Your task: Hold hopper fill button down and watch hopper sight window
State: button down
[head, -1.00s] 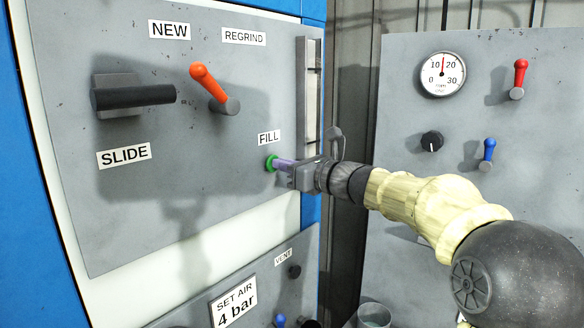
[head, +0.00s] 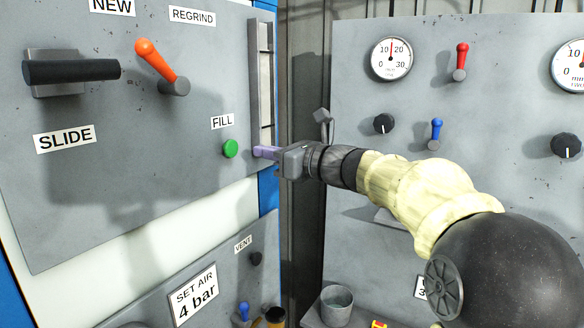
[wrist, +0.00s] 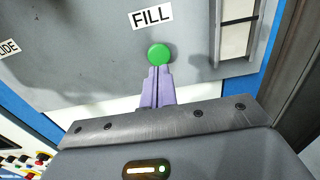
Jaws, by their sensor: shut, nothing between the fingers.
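The green fill button (head: 230,148) sits on the grey panel under the FILL label (head: 222,122). My gripper (head: 256,152) is shut and empty, its purple fingertips just right of the button in the head view, with a visible gap between them. In the wrist view the fingertips (wrist: 157,70) point at the green button (wrist: 158,54), which shows fully above them. The hopper sight window (head: 265,85) is a tall narrow strip at the panel's right edge; its lower end is close to my gripper, and a fill level cannot be made out. Its lower part also shows in the wrist view (wrist: 236,38).
Left of the button are an orange lever (head: 155,62) and a black slide handle (head: 75,71). A right panel has gauges (head: 391,59), levers and knobs. A grey cup (head: 337,305) stands below.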

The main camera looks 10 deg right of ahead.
jog(key=b+v, duration=0.2)
jog(key=v, duration=0.4)
jog(key=shift+s, duration=0.15)
jog(key=shift+d+f, duration=0.1)
jog(key=shift+d, duration=0.05)
